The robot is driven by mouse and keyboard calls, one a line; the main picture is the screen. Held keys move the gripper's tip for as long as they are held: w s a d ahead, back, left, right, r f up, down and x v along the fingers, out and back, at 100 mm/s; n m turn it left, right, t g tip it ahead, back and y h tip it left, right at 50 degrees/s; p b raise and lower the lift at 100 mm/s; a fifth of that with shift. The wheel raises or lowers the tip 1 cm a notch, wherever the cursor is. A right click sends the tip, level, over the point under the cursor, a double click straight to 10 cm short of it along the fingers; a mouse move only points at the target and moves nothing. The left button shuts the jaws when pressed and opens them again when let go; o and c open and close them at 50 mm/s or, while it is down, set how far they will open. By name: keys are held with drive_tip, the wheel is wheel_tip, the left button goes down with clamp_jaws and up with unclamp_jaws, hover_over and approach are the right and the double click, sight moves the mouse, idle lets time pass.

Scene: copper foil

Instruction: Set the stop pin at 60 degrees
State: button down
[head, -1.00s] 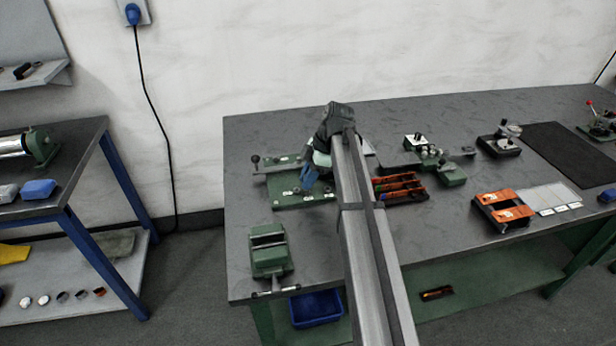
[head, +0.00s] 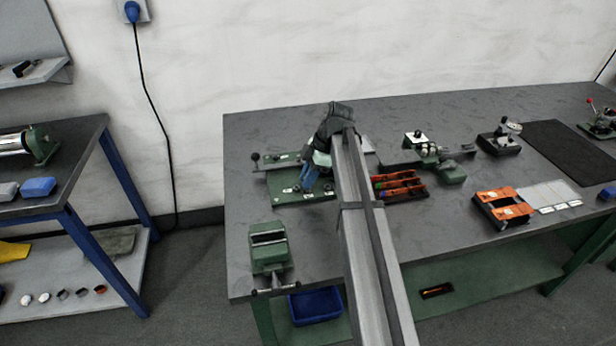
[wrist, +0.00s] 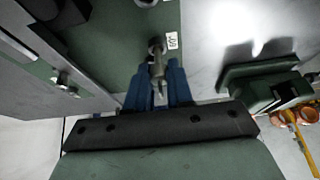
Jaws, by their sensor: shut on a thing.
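A green plate (head: 283,201) with small white labels and dark pins or holes lies at the left-middle of the bench. My gripper (head: 306,182), with blue fingers, is over this plate in the head view. In the wrist view my gripper (wrist: 158,92) is shut on a small grey metal stop pin (wrist: 157,68). The pin's head points toward the plate, beside a white label (wrist: 171,41) that seems to read 60 and lies sideways. I cannot tell whether the pin is seated in a hole. A lever with a dark knob (head: 255,157) sticks out at the plate's left.
A green vise (head: 268,247) stands at the bench's front left. The bench is clear between the plate and the vise.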

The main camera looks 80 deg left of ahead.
drive_tip(key=c, duration=1.3)
unclamp_jaws()
drive_tip(key=shift+r, duration=0.1)
drive_tip(key=shift+r, duration=1.35)
drive_tip(key=o, duration=0.5)
